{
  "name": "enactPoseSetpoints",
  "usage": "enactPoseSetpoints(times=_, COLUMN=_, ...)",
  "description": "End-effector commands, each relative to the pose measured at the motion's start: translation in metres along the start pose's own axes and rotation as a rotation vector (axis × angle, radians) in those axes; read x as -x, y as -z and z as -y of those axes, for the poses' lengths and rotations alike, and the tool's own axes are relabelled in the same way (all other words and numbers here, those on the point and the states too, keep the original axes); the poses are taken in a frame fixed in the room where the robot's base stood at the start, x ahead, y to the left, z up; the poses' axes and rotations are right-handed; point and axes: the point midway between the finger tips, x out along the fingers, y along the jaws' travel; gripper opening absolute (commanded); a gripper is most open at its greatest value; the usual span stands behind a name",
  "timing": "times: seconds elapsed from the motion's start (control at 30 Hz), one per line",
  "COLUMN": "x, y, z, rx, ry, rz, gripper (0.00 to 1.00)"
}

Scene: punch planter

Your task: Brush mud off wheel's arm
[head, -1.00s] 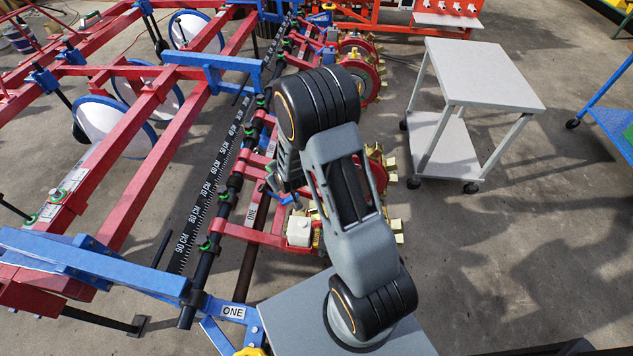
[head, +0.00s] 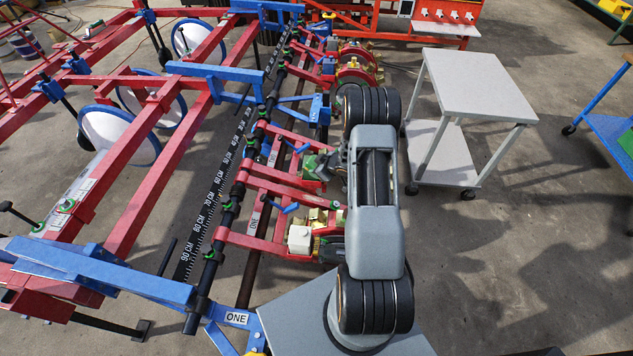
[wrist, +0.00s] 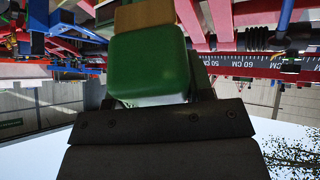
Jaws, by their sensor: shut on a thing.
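My gripper (wrist: 155,88) is shut on a green block-shaped handle (wrist: 148,65) with a wood-coloured part beyond it; I take this to be the brush. Its bristles are not visible. In the head view a green piece (head: 317,165) shows at my gripper, just left of my arm and close over the red wheel arms. The nearest red wheel arm (head: 265,238) carries a "ONE" label and a white box. Another red arm (head: 285,180) lies just behind it. My arm hides much of their wheels. I cannot make out mud, or whether the brush touches an arm.
A black ruler bar (head: 213,190) runs along the red and blue frame on the left. A grey two-shelf cart (head: 480,85) stands at right. A blue table (head: 605,125) is at the far right. Open concrete floor lies at lower right.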

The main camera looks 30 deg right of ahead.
Motion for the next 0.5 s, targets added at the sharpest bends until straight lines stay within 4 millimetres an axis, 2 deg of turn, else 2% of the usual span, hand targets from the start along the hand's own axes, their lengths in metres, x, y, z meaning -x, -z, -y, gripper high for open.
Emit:
enactPoseSetpoints(times=0.07, x=0.002, y=-0.003, z=-0.005, rx=0.050, ry=0.049, rz=-0.013, gripper=0.29)
enactPoseSetpoints(times=0.23, x=0.001, y=-0.007, z=-0.002, rx=0.166, ry=0.161, rz=-0.044, gripper=0.29)
enactPoseSetpoints(times=0.43, x=0.003, y=-0.003, z=0.012, rx=0.297, ry=0.285, rz=-0.077, gripper=0.29)
enactPoseSetpoints(times=0.5, x=0.000, y=-0.007, z=0.018, rx=0.284, ry=0.275, rz=-0.073, gripper=0.29)
